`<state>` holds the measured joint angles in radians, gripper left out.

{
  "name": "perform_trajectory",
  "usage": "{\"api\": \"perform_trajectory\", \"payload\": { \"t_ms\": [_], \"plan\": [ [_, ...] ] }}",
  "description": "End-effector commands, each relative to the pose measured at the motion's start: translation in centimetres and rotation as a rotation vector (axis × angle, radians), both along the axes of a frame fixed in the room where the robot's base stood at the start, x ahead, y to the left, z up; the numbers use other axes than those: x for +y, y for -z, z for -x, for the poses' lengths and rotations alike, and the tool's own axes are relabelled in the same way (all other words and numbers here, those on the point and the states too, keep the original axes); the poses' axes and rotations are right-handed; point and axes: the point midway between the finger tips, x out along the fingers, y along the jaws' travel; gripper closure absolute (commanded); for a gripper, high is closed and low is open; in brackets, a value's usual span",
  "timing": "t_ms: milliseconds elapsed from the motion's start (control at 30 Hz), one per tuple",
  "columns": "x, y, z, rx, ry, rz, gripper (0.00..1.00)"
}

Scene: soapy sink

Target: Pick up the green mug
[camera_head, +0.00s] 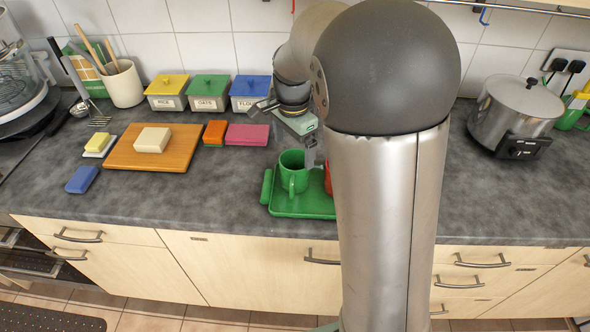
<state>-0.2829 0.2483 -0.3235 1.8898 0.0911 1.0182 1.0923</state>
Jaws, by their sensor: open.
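The green mug (293,172) stands upright on a green tray (298,207) near the counter's front edge. Its handle faces the front. My gripper (312,152) is at the mug's upper right, at about rim height, with its jaws open. My arm hides part of the gripper and the right side of the tray. I cannot tell whether a finger touches the mug. A red object (328,181) shows just right of the mug, mostly hidden by my arm.
A wooden board (120,160) with a pale block lies at left. Yellow, green and blue lidded boxes (208,92) stand along the wall. A pink block (247,135) lies behind the tray. A steel pot (515,110) stands at right.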

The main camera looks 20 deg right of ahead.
Motion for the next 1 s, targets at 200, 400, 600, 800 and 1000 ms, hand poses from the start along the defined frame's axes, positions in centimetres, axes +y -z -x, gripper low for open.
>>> {"api": "perform_trajectory", "payload": {
  "t_ms": [200, 400, 600, 800, 1000],
  "plan": [
    [0.0, 3.7, 0.1, 0.003, 0.000, 0.000, 0.05],
    [0.0, 4.9, 0.1, 0.001, -0.002, -0.001, 0.05],
    [-0.3, 7.7, 0.5, 0.005, -0.001, 0.000, 0.05],
    [-0.2, 9.7, 0.3, 0.000, -0.001, -0.001, 0.05],
    [-0.2, 9.8, 0.3, -0.001, -0.002, 0.000, 0.05]
  ]
}}
